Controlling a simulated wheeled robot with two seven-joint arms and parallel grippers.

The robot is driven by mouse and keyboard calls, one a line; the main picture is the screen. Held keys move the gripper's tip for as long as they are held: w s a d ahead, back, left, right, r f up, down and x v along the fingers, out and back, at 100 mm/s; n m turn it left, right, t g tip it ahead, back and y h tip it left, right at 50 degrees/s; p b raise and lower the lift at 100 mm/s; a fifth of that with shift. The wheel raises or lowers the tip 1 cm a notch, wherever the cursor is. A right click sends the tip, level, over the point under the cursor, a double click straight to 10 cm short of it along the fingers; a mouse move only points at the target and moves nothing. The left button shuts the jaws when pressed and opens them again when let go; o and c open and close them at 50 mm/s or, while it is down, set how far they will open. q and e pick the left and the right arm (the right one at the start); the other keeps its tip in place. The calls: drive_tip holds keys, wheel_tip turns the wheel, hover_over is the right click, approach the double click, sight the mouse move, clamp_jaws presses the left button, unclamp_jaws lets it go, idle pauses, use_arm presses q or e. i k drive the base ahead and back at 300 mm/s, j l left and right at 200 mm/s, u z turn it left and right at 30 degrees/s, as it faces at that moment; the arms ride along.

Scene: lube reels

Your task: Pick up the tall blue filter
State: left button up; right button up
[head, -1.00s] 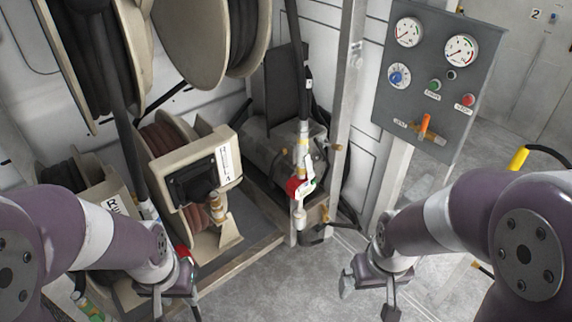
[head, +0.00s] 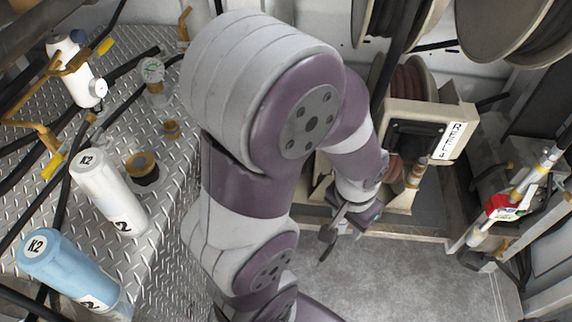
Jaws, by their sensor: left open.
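A tall blue filter (head: 65,268) marked K2 stands on the diamond-plate deck (head: 165,215) at the lower left of the head view. A white filter (head: 108,192), also marked K2, stands just behind it. My left gripper (head: 346,238) is open and empty, well to the right of both filters and out over the floor beyond the deck's edge. My left arm crosses the middle of the view and hides part of the deck. My right gripper is not in view.
Black hoses and brass pipework (head: 45,105) with yellow handles lie along the deck's left side. A gauge fitting (head: 152,72) and a short dark fitting (head: 142,168) stand near the white filter. Hose reels (head: 410,80) stand at the back right. Grey floor (head: 400,280) is open at the lower right.

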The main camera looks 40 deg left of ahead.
sight(45, 255)
drive_tip(key=u, duration=0.45)
drive_tip(key=k+u, duration=0.1)
drive_tip(key=u, duration=0.85)
drive_tip(key=k+u, duration=0.1)
drive_tip(key=u, duration=0.35)
drive_tip(key=j+u, duration=0.1)
drive_tip(key=u, duration=0.85)
drive_tip(key=j+u, duration=0.15)
drive_tip(key=u, duration=0.3)
